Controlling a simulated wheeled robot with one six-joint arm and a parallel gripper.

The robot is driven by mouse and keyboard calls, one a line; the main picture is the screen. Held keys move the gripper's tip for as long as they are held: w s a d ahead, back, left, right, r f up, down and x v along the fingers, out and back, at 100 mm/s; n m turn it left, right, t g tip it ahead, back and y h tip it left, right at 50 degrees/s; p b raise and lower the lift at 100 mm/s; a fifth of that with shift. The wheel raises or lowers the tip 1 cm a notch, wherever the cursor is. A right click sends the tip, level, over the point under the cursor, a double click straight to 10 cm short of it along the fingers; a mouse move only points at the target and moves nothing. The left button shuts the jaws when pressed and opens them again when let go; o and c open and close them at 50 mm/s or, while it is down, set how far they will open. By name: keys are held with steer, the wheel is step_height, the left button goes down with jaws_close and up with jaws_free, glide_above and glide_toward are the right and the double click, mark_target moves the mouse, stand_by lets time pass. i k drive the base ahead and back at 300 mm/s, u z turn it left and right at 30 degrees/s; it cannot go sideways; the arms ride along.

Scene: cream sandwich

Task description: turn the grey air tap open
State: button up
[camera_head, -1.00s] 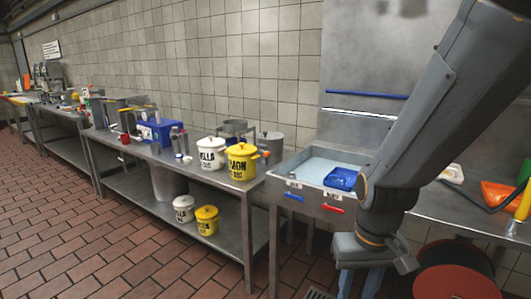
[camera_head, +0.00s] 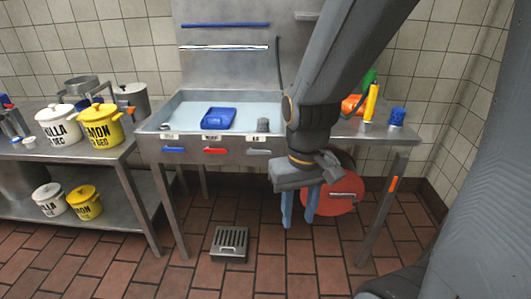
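The sink's steel front panel carries a row of three lever taps: a blue tap (camera_head: 173,150), a red tap (camera_head: 215,151) and the grey air tap (camera_head: 259,153) at the right. All three levers lie about level, each below a small white label. My gripper (camera_head: 299,212) hangs pointing down, to the right of the grey tap and lower than it in the picture. Its two blue-grey fingers are apart with nothing seen between them. It looks clear of the tap, though the depth between them is hard to judge.
The steel sink (camera_head: 152,122) holds a blue tray (camera_head: 219,118). A red hose reel (camera_head: 340,200) sits under the right bench, behind my gripper. A lidded yellow bucket (camera_head: 100,130) stands on the left bench. A floor drain (camera_head: 230,243) lies in front; the surrounding tiles are clear.

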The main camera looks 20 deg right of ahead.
mark_target(250, 150)
steer(key=z, duration=2.35)
steer(key=k, duration=0.95)
steer(key=u, duration=1.75)
